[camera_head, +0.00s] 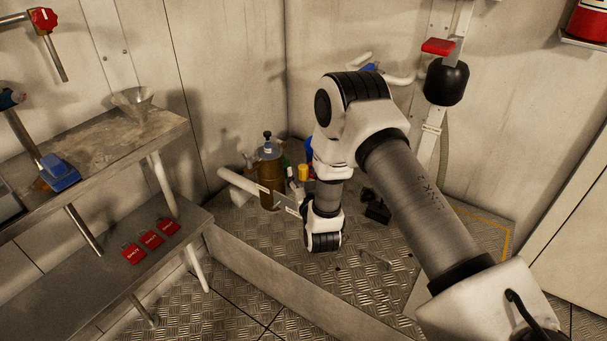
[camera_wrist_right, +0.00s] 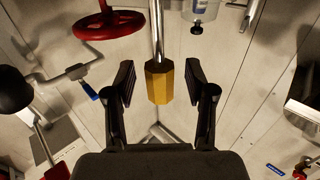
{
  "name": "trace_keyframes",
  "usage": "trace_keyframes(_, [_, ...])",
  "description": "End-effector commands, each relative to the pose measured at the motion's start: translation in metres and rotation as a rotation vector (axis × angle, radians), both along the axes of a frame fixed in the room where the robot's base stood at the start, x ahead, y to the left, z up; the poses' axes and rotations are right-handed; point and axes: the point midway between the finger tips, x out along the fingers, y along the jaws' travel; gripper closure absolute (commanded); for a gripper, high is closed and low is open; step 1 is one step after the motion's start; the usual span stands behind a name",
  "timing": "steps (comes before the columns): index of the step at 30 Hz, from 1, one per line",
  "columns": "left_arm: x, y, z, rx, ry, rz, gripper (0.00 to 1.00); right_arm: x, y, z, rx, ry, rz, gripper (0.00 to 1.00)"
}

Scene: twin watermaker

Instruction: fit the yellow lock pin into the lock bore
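In the right wrist view, a yellow six-sided piece (camera_wrist_right: 158,82) sits on the end of a shiny metal rod; I cannot tell whether it is the lock pin. My right gripper (camera_wrist_right: 159,76) is open, with one black finger on each side of this piece in the picture and a visible gap on both sides. How far the piece is from the fingers is unclear. In the head view, a small yellow object (camera_head: 303,173) shows beside my right wrist, near the corner. My right fingers are not clear there. I cannot pick out the lock bore. My left gripper is not in view.
A brown bottle (camera_head: 269,172) stands in the corner left of my right arm. A worn bench (camera_head: 100,150) and a lower shelf with red tags (camera_head: 151,239) are at the left. A red handwheel (camera_wrist_right: 110,24) and a blue-tipped lever (camera_wrist_right: 89,91) show in the wrist view.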

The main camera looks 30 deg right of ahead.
Motion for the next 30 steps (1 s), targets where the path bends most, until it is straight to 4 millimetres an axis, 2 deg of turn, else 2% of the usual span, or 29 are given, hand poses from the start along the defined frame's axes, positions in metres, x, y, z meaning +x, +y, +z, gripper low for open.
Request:
trace_keyframes(8, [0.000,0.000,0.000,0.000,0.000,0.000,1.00,-0.006,0.003,-0.001,0.001,0.002,0.001,0.45])
trace_keyframes(11, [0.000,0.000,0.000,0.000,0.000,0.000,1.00,-0.021,0.009,-0.001,0.001,0.003,0.001,0.45])
trace_keyframes(18, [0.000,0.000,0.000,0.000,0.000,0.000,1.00,-0.078,0.033,-0.002,-0.001,0.006,0.003,0.45])
trace_keyframes(21, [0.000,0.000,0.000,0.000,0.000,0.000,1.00,-0.097,0.041,-0.002,0.000,0.004,0.002,0.45])
trace_keyframes(25, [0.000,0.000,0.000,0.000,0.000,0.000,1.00,-0.109,0.046,-0.001,0.000,0.002,0.001,0.45])
trace_keyframes(30, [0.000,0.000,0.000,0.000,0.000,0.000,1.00,-0.111,0.046,0.000,0.000,0.000,0.000,0.45])
